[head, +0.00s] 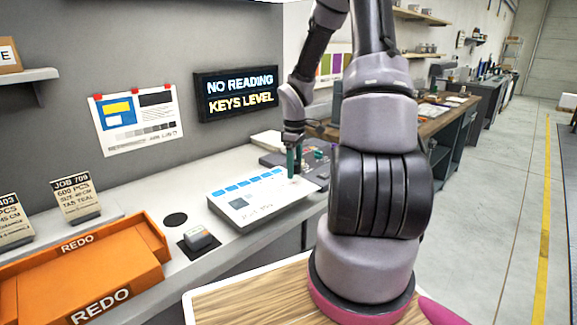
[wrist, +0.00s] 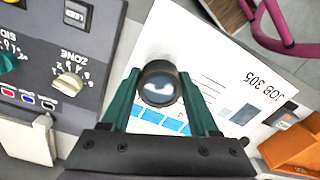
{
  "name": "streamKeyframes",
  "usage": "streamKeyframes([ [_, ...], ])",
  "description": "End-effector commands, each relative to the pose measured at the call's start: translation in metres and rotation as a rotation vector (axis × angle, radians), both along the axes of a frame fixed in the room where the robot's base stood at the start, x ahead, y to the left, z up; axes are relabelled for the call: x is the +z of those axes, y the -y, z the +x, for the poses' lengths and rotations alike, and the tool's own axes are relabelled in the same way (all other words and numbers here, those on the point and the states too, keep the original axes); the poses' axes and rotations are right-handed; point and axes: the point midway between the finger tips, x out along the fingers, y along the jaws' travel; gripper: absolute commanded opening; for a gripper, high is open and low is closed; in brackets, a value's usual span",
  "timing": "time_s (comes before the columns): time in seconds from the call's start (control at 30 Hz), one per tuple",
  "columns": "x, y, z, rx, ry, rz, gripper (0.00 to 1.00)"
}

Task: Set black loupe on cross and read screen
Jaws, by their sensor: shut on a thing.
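My gripper (head: 294,162) has green fingers and is over the far right end of a white sheet with blue patches (head: 250,205). In the wrist view my gripper (wrist: 164,98) is shut on the black loupe (wrist: 160,68), a dark round ring with a pale lens. The white sheet (wrist: 211,70), marked JOB 305, lies below it with its row of blue patches. I cannot tell whether the loupe touches the sheet. No cross is clear; the loupe may cover it. The wall screen (head: 238,92) reads NO READING, KEYS LEVEL.
A dark control panel (wrist: 40,55) with a ZONE knob (wrist: 70,82) stands beside the sheet. A grey block on a black pad (head: 197,238) and a black disc (head: 175,219) lie between. A printed chart (head: 137,121) hangs on the wall.

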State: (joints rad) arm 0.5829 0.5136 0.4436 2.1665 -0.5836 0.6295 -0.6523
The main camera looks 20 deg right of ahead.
Motion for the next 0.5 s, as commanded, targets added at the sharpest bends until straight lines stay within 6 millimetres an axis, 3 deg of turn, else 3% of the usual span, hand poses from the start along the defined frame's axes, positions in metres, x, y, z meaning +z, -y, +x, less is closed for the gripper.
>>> streamKeyframes([
  [0.2,-0.016,-0.001,0.0,0.003,-0.001,0.0,0.06],
  [0.5,-0.018,-0.001,0.0,0.003,0.0,0.0,0.06],
])
